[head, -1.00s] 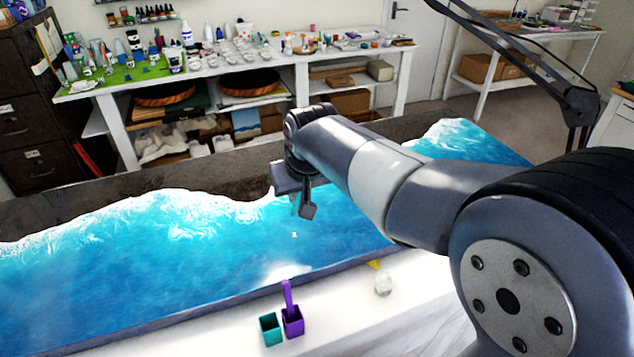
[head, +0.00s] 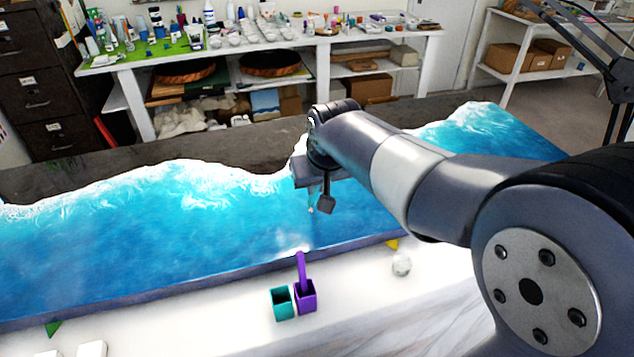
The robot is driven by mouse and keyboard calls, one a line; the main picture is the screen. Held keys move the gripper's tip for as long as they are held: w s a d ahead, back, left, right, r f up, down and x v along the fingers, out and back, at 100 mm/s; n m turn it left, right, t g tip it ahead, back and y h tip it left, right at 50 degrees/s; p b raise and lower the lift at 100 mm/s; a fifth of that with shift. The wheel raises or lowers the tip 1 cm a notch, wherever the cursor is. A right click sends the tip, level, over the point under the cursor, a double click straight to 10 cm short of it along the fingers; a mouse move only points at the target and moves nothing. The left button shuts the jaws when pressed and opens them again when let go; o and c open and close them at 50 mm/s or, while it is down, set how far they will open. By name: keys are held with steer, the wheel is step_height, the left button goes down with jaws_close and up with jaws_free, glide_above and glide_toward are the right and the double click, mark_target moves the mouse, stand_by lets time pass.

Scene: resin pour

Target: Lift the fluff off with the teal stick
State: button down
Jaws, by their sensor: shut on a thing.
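My gripper (head: 319,190) is over the blue resin slab (head: 180,235), pointing down. It is shut on the teal stick (head: 312,193), which shows only as a thin, pale teal sliver below the jaws. A tiny pale speck, the fluff (head: 310,210), shows at the stick's lower end over the blue surface. I cannot tell whether the stick touches it or whether it still lies on the resin. One dark finger hangs at the right; the other is mostly hidden.
A teal cup (head: 282,304) stands empty in front of the slab. A purple cup (head: 306,299) beside it holds a purple stick (head: 301,268). A clear ball (head: 401,264) and a yellow piece (head: 392,244) lie to the right. A cluttered shelf bench (head: 270,55) stands behind.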

steer(key=shift+f+b, duration=0.4)
steer(key=shift+f, duration=0.15)
stand_by(0.9)
steer(key=shift+r, duration=0.15)
